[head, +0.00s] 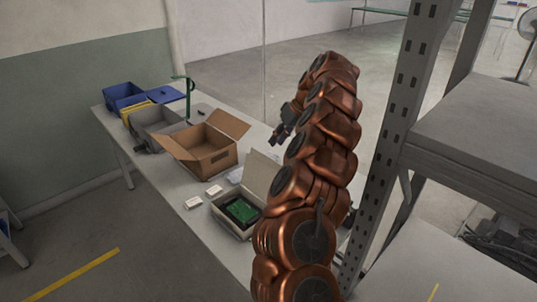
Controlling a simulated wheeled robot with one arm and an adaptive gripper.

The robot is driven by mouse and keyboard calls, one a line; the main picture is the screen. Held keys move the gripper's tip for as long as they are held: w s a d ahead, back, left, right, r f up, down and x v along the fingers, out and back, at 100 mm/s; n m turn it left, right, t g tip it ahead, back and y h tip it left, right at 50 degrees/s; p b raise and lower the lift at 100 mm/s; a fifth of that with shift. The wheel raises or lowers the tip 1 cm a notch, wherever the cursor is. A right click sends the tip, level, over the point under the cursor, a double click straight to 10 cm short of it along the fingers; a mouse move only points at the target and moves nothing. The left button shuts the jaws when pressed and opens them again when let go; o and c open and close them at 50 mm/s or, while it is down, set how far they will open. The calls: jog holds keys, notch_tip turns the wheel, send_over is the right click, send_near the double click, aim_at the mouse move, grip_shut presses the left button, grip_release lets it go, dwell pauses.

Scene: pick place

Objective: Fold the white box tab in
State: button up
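The white box (226,220) stands on the table's near part, with a green board (241,209) inside. Its raised tab (261,172) stands up at the back, partly behind my copper-coloured arm. The box's right side is hidden by the arm. My gripper (279,134) is small and dark in the view, above the table, to the right of the brown box and above the white box's raised tab. It appears apart from the white box. Its fingers are too small to tell whether they are open or shut.
An open brown cardboard box (208,154) stands behind the white box. Grey (157,122), yellow (136,109) and blue (122,92) bins line the table's far end. Small white boxes (194,202) lie at left. A metal shelf (480,135) stands close on the right.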

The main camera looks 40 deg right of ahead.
aim_at(266, 160)
jog(key=p+x, duration=0.2)
jog(key=x, duration=0.5)
jog(key=shift+f, duration=0.45)
jog(key=shift+d, duration=0.1)
grip_shut()
